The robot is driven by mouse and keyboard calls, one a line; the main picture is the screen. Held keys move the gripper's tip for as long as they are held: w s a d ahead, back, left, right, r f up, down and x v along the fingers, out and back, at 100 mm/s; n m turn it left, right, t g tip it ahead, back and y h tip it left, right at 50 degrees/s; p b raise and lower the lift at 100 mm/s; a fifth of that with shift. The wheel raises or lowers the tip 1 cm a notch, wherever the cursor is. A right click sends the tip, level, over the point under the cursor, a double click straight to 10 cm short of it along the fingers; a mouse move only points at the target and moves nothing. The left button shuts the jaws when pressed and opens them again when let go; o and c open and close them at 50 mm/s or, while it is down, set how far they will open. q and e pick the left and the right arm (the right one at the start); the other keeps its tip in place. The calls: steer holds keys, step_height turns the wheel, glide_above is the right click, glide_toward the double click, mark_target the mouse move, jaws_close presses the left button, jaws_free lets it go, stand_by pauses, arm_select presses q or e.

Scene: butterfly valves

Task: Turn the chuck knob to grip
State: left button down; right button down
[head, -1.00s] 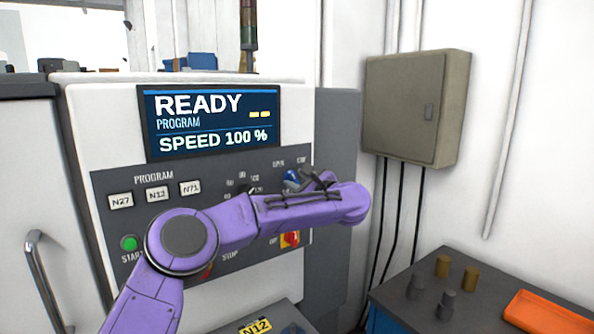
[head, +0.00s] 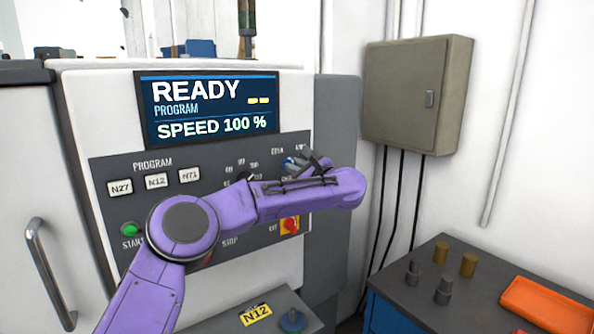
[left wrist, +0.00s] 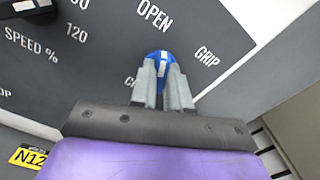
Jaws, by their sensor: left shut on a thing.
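The chuck knob is blue with a pale mark on its face. It shows in the left wrist view (left wrist: 157,55) below the OPEN label and left of the GRIP label. In the head view a small part of the knob (head: 290,163) shows on the grey control panel (head: 215,215). My left gripper (left wrist: 163,72) is shut on the knob, one finger on each side. It also shows in the head view (head: 303,162). My fingers hide the lower part of the knob, and I cannot tell its exact setting. My right gripper is not in view.
A red and yellow switch (head: 290,225) sits below my forearm. The screen (head: 209,108) reads READY. A grey cabinet (head: 411,95) is on the wall. A table with an orange tray (head: 545,302) stands at right.

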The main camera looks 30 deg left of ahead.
arm_select(q)
steer(key=shift+m+b, duration=1.65)
steer(key=shift+m, duration=3.75)
steer(key=shift+w+f+m, duration=0.1)
steer(key=shift+m, duration=0.2)
steer(key=c, duration=1.1)
jaws_free()
steer(key=shift+d, duration=0.15)
